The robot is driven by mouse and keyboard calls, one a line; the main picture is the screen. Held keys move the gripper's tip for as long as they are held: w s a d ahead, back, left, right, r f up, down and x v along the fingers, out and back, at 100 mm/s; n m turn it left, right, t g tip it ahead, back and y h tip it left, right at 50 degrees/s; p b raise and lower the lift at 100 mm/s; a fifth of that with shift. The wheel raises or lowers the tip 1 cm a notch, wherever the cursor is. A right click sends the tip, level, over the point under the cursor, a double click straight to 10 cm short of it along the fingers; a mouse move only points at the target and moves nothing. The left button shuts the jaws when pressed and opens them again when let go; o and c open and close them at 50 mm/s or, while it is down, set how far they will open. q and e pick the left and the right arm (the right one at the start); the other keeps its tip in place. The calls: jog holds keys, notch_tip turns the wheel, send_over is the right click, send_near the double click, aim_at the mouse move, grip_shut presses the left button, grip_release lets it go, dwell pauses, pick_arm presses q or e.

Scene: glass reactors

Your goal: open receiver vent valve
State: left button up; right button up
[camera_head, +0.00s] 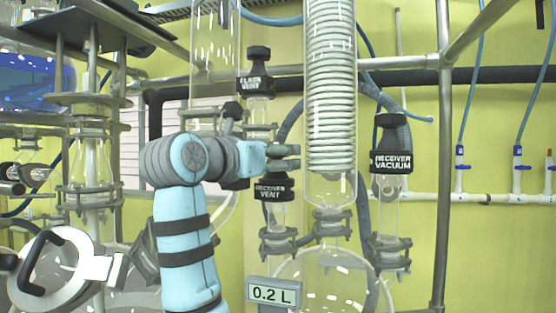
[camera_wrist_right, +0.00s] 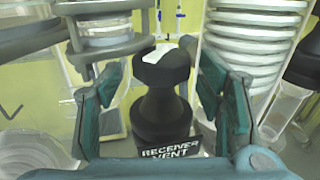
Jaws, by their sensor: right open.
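The receiver vent valve (camera_head: 273,189) is a black knob with a "RECEIVER VENT" label on a glass neck, left of the coiled condenser. Its upper part is hidden by my right gripper (camera_head: 288,157) in the head view. In the right wrist view the black knob (camera_wrist_right: 161,92) stands upright between the two teal fingers of my right gripper (camera_wrist_right: 162,85). The fingers are open, one on each side, with visible gaps to the knob. My left gripper is not in view.
The receiver vacuum valve (camera_head: 391,145) stands to the right and another black-capped vent valve (camera_head: 257,72) above. The glass coil condenser (camera_head: 330,85) is close on the right. A "0.2 L" sign (camera_head: 273,294) is below, and a metal frame post (camera_head: 443,150) stands at right.

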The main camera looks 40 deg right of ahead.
jog(key=shift+d, duration=0.2)
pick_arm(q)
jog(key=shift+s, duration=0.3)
pick_arm(e)
jog(key=shift+r, duration=0.1)
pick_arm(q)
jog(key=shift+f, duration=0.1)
pick_arm(e)
jog(key=shift+s+a, duration=0.1)
jog(key=c, duration=1.1)
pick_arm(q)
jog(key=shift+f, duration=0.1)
pick_arm(e)
jog(key=shift+c, duration=0.2)
jog(key=shift+s+n+t+y+b, duration=0.2)
jog(key=shift+n+t+y+b, duration=1.05)
jog(key=shift+t, duration=0.65)
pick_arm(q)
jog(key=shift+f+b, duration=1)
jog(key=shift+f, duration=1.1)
pick_arm(e)
jog(key=shift+s+d+n+t+y, duration=0.1)
jog(key=shift+d+n+t+y, duration=0.05)
jog(key=shift+n+t+y, duration=1.05)
jog(key=shift+s+d+n+t+y, duration=0.1)
jog(key=shift+d+n+t+y, duration=0.05)
jog(key=shift+n+t+y, duration=0.95)
